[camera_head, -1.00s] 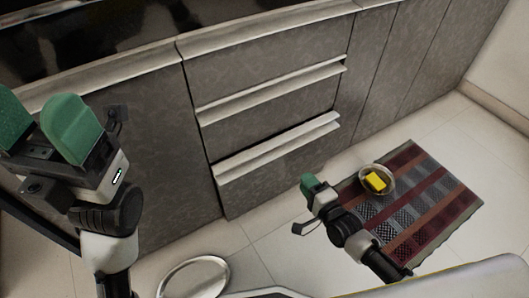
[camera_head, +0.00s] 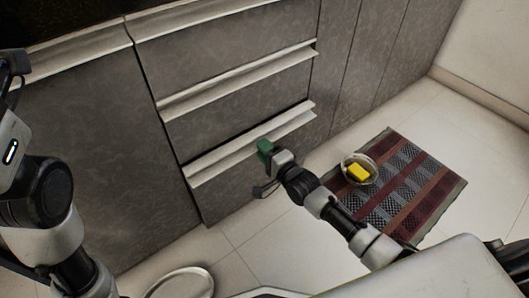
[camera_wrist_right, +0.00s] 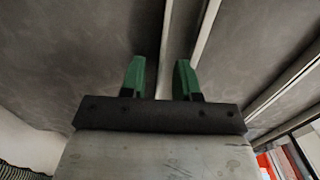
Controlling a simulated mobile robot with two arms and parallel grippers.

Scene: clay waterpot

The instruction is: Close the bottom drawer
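The bottom drawer (camera_head: 235,178) is in the grey cabinet in the head view. Its pale handle ledge (camera_head: 215,165) juts out, and a dark line above it suggests it stands slightly open. My right gripper (camera_head: 265,148) is at the right part of this drawer front, just below the handle; I cannot tell if it touches. In the right wrist view my right gripper (camera_wrist_right: 160,78) has its two green fingers apart with nothing held. A pale strip (camera_wrist_right: 168,40) runs beyond the gap between them. My left arm shows at the left edge, its fingertips out of frame.
The drawer above (camera_head: 240,92) looks shut. A patterned rug (camera_head: 410,185) lies right of my right arm, with a bowl (camera_head: 345,172) holding a yellow block (camera_head: 358,173). A round pale dish (camera_head: 185,283) lies on the floor at the bottom. Tile between is clear.

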